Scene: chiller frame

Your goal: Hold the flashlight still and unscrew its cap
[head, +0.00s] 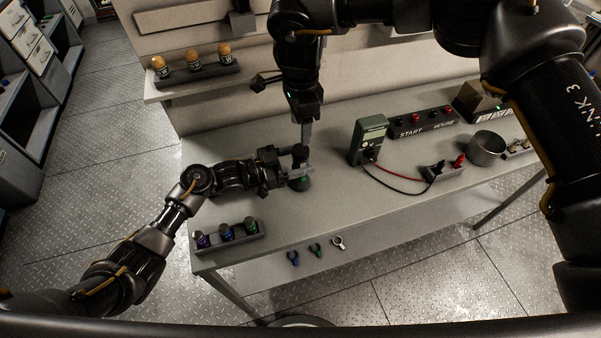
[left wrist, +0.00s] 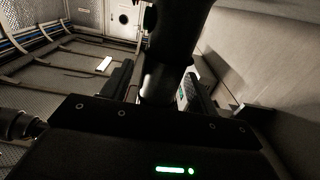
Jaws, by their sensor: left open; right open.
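The flashlight (head: 300,153) is dark and stands upright on the grey table, with a green-tinted base. My left gripper (head: 297,173) reaches it level from the left, with its fingers on either side of the body. In the left wrist view the dark flashlight body (left wrist: 165,75) rises between the two fingers of the left gripper (left wrist: 163,92), which are open with a gap beside it. My right gripper (head: 305,136) points down from above, open, with its fingertips at the flashlight's top. The cap is mostly hidden by these fingers, and I cannot tell whether they touch it.
A green multimeter (head: 369,139) with red and black leads stands to the right. A rack of small coloured bottles (head: 228,236) sits at the front left. The table between is clear.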

